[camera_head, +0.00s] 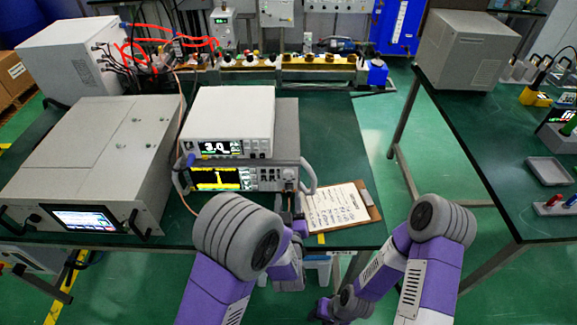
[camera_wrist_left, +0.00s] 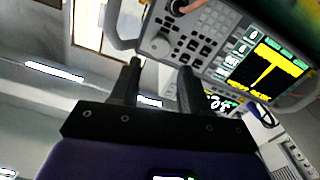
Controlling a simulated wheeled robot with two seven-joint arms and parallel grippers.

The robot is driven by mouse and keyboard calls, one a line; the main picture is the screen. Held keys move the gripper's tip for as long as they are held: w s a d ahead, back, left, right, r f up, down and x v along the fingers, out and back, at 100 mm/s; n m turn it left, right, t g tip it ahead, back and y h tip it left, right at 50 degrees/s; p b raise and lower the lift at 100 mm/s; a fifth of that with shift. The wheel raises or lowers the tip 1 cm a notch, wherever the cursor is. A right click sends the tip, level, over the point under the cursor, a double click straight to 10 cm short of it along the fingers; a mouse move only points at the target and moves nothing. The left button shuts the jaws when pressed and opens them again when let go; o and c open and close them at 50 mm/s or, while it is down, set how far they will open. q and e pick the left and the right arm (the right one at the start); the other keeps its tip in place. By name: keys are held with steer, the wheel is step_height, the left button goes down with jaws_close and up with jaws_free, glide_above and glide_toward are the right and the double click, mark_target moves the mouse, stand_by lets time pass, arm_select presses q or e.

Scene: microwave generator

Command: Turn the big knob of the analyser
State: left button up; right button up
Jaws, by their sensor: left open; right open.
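The analyser (camera_head: 265,180) is the lower of two stacked instruments on the left bench, with a yellow trace on its screen. Its big knob (camera_head: 290,173) is at the right end of the front panel. In the left wrist view the analyser (camera_wrist_left: 222,40) is rotated, and the round grey knob (camera_wrist_left: 160,45) shows just beyond my fingertips. My left gripper (camera_wrist_left: 160,68) is open and empty, its two fingers apart and pointing at the knob. In the head view my left gripper (camera_head: 291,205) is just in front of the panel, partly hidden by my arm. My right gripper (camera_head: 324,307) is low, in front of the bench.
A white power supply (camera_head: 228,120) sits on the analyser. A clipboard (camera_head: 342,205) lies close to the right of my left gripper. A large grey unit (camera_head: 90,160) stands at left. The analyser's right handle (camera_head: 309,178) sticks out beside the knob. A second bench (camera_head: 480,150) stands at right.

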mark_target(289, 176)
arm_select(q)
steer(key=shift+w+b, duration=0.35)
steer(key=shift+w, duration=3.35)
steer(key=shift+c, duration=0.2)
steer(key=c, duration=0.7)
